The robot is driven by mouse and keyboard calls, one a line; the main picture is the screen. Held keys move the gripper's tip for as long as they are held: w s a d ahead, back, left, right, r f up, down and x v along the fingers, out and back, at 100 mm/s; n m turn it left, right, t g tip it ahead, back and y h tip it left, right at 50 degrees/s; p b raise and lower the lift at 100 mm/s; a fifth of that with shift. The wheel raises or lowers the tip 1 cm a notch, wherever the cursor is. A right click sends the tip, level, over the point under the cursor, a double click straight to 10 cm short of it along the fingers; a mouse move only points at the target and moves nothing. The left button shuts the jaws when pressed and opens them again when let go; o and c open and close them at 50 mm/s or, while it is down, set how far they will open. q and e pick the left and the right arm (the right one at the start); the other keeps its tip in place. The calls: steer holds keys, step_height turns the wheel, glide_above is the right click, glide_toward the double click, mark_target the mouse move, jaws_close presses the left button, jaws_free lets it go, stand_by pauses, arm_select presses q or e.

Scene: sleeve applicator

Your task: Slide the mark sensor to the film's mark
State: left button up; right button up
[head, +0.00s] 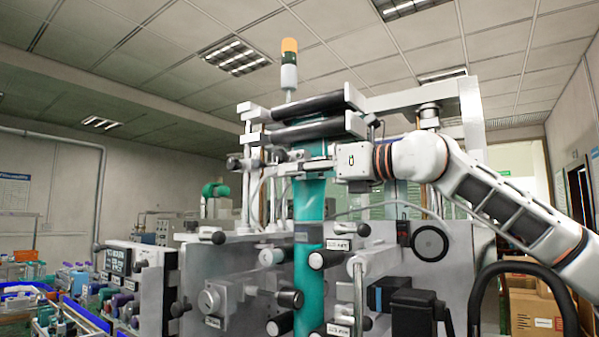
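The teal film (310,203) hangs as an upright strip down the middle of the machine, below two dark rollers. My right gripper (298,168) reaches in from the right at the film's upper part, with its fingers pointing left across the film. Small grey metal parts with a dark knob (234,164) stand at the fingertips' left, on a bar beside the film. I cannot make out which part is the mark sensor, nor a mark on the film. Whether the fingers are shut on something is too small to tell. My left gripper is not in view.
Dark rollers (300,108) on a white frame sit just above my gripper. Knobs and rollers stick out from the machine's panel (225,262) below. A control box (130,262) and bins of bottles stand at left. Cardboard boxes (535,302) lie at right.

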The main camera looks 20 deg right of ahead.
jaws_close()
steer(key=shift+d, duration=0.1)
steer(key=shift+s+d, duration=0.25)
steer(key=shift+s, duration=0.2)
steer(key=shift+o, duration=1.9)
jaws_free()
steer(key=v, duration=1.2)
